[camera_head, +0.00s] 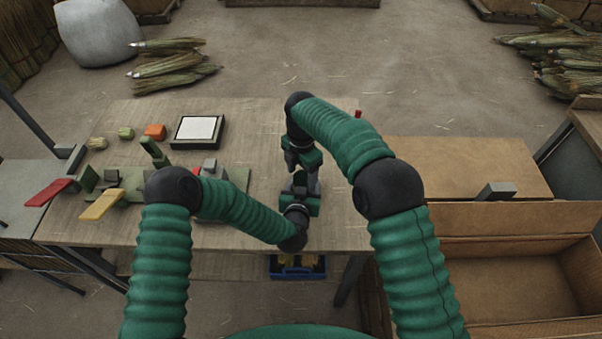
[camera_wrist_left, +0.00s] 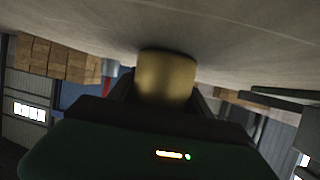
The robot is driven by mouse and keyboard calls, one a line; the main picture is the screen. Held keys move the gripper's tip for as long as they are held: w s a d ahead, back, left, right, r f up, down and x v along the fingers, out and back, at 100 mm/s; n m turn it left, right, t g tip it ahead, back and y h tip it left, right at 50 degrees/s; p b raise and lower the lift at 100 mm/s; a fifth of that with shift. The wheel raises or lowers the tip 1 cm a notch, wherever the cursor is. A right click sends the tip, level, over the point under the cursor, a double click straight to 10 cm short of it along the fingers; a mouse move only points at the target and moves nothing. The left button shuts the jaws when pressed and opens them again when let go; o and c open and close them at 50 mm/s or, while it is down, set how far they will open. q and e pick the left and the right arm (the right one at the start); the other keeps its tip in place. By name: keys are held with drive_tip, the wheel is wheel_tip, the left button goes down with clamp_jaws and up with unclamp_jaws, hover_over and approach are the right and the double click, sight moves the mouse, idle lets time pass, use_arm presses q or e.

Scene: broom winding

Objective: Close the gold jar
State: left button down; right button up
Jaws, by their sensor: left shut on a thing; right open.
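The gold jar (camera_wrist_left: 167,75) shows in the left wrist view as a plain gold cylinder between the fingers of my left gripper (camera_wrist_left: 163,95), which is shut on it. In the head view the jar is hidden by my grippers. There my left gripper (camera_head: 300,187) points away from me over the table's right part. My right gripper (camera_head: 302,168) is open and points down, just above and beyond the left one. I cannot make out a lid in either view, nor whether the right fingers touch the jar.
A small red thing (camera_head: 358,114) stands right of my right wrist. Open cardboard boxes (camera_head: 510,285) are at right.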

drive_tip(key=shift+r, duration=2.25)
drive_tip(key=shift+c, duration=0.4)
drive_tip(key=shift+r+n, duration=0.2)
drive_tip(key=shift+n, duration=0.2)
drive_tip(key=r+n, duration=0.1)
drive_tip(key=n, duration=0.1)
drive_tip(key=r+n, duration=0.2)
drive_tip(key=shift+d+r+n, duration=0.1)
drive_tip(key=shift+d+n, duration=0.1)
drive_tip(key=shift+n, duration=0.1)
wheel_tip(320, 180, down, 8)
drive_tip(key=shift+f, duration=0.1)
